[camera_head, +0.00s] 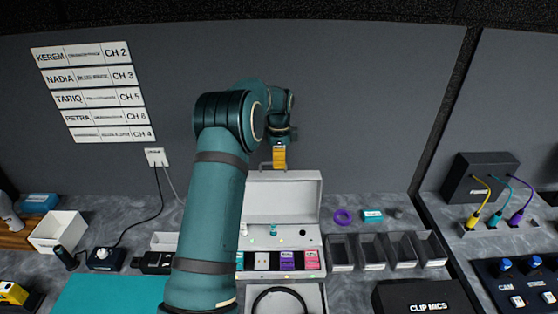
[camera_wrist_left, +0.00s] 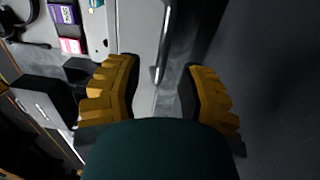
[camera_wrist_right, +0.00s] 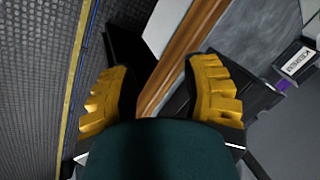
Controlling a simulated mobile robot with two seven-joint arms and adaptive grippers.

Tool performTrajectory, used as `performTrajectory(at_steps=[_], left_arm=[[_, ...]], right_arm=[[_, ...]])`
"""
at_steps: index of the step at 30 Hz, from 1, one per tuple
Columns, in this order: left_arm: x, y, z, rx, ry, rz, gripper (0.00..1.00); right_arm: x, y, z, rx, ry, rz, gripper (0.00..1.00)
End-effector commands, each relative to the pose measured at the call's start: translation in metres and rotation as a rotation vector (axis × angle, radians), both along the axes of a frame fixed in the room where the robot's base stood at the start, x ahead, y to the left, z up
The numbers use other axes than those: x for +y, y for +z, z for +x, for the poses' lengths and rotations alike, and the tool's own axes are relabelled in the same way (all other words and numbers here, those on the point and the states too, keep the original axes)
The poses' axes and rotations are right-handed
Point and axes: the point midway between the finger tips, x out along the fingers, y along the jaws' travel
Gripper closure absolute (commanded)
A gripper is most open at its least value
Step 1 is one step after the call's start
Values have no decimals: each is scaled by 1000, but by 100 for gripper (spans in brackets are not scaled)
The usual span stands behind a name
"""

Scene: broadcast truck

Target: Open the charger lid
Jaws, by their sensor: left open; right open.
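The charger (camera_head: 311,246) stands mid-counter, a pale box with a row of coloured packs in its base. Its lid (camera_head: 284,204) stands raised, roughly upright, at the back. My left gripper (camera_head: 279,158) is just above the lid's top edge, by a thin handle (camera_head: 265,165). In the left wrist view my left gripper (camera_wrist_left: 160,76) is open, with the lid (camera_wrist_left: 136,28) and a thin bar beyond its fingers; I cannot tell whether they touch. My right gripper (camera_wrist_right: 162,70) is open and empty in the right wrist view. My left arm hides the charger's left part.
Open grey bins (camera_head: 402,250) stand right of the charger, with a purple ring (camera_head: 343,217) behind them. A black CLIP MICS box (camera_head: 425,297) is at front right. A tray with a black cable (camera_head: 285,289) is in front. The wall rises close behind the lid.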

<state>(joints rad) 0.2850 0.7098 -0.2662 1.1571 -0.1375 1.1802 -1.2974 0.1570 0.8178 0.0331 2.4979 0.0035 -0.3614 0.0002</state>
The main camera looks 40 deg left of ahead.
Motion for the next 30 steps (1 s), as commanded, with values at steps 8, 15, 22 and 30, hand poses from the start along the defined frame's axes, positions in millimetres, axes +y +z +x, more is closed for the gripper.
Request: performTrajectory(at_steps=[8, 15, 22, 30], left_arm=[[0, -5, 0, -1, 0, 1, 61], [0, -5, 0, 0, 0, 0, 100], [0, -6, 0, 1, -1, -1, 100], [-1, -6, -1, -14, -2, 14, 100]], right_arm=[[0, 0, 0, 0, 0, 0, 53], [0, 0, 0, 0, 0, 0, 53], [0, 0, 0, 0, 0, 0, 53], [0, -6, 0, 0, 0, -1, 53]])
